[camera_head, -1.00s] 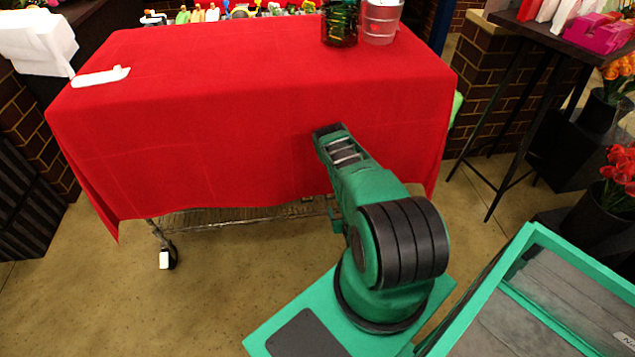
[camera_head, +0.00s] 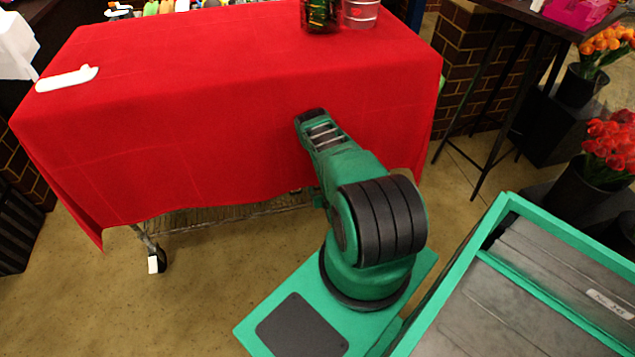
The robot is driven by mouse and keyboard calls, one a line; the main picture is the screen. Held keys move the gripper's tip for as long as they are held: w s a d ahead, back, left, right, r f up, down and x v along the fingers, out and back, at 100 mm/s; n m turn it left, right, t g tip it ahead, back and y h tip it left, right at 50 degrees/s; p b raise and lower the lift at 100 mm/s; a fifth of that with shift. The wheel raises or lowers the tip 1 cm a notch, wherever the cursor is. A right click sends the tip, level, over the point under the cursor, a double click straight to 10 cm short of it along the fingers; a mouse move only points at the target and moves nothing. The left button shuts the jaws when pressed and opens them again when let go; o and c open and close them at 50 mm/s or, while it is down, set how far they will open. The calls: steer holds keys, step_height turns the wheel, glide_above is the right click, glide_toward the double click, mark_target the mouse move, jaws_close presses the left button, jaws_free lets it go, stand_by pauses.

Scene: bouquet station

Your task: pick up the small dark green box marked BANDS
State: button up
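I see no small dark green box marked BANDS in the head view. A red-draped table (camera_head: 215,110) stands in front of me. My green and black arm reaches up the picture toward its front side. The arm's far visible part overlaps the red cloth. My gripper's fingers do not show, so I cannot see whether they hold anything.
A white handheld item (camera_head: 67,79) lies at the cloth's left. A dark green glass container (camera_head: 320,14) and a clear cup (camera_head: 361,12) stand at the back, cut by the frame. Red flowers (camera_head: 607,145) and orange flowers (camera_head: 607,40) are at right. Floor is bare at lower left.

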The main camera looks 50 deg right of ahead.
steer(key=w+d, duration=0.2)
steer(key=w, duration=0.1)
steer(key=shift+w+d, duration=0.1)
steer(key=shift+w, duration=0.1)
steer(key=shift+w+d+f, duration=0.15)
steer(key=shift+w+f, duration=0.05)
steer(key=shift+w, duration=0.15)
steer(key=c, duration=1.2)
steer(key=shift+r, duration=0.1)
